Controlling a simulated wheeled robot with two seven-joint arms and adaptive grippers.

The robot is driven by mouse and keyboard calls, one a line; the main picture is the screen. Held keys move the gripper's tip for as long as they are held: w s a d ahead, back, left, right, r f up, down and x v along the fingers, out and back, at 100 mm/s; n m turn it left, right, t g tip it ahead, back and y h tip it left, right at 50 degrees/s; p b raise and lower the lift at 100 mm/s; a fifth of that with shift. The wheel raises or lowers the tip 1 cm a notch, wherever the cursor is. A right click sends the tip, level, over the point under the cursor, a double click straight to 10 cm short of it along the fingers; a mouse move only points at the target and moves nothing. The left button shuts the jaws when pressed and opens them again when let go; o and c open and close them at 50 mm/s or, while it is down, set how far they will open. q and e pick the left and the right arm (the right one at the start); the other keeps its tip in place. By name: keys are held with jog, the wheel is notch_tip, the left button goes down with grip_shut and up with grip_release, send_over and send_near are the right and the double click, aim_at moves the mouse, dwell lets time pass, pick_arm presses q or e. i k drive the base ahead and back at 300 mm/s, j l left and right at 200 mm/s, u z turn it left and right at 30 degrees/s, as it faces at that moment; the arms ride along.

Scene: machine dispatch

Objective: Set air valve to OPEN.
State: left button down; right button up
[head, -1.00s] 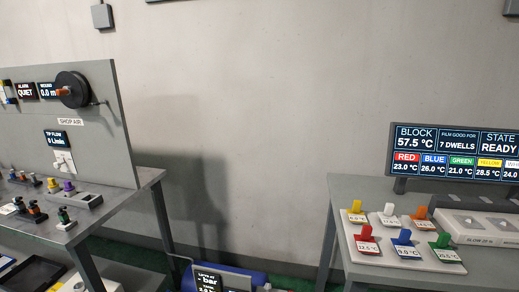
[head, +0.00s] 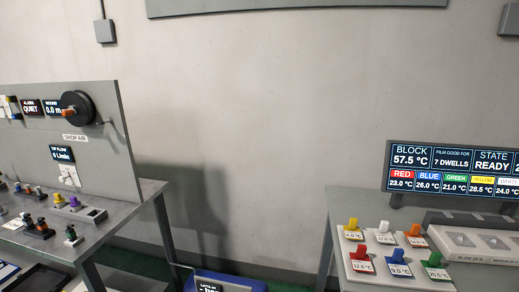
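A grey upright panel (head: 105,150) at the left carries a SHOP AIR label (head: 75,138). Above the label is a black round disc (head: 77,103) with an orange piece (head: 68,113) at its left. Below the label is a dark display (head: 62,153) reading TIP FLOW, apparently 0 L/min. Under it is a small white fitting (head: 69,175). I cannot tell which part is the air valve, or its setting; no OPEN mark is legible. Neither of my grippers is in view.
The left bench (head: 140,195) holds several small coloured parts. The right bench (head: 345,200) holds a tray (head: 350,272) of coloured tabs, a grey block unit (head: 440,247) and a wide display (head: 395,165).

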aim_at(63, 179)
jog(key=u, duration=1.5)
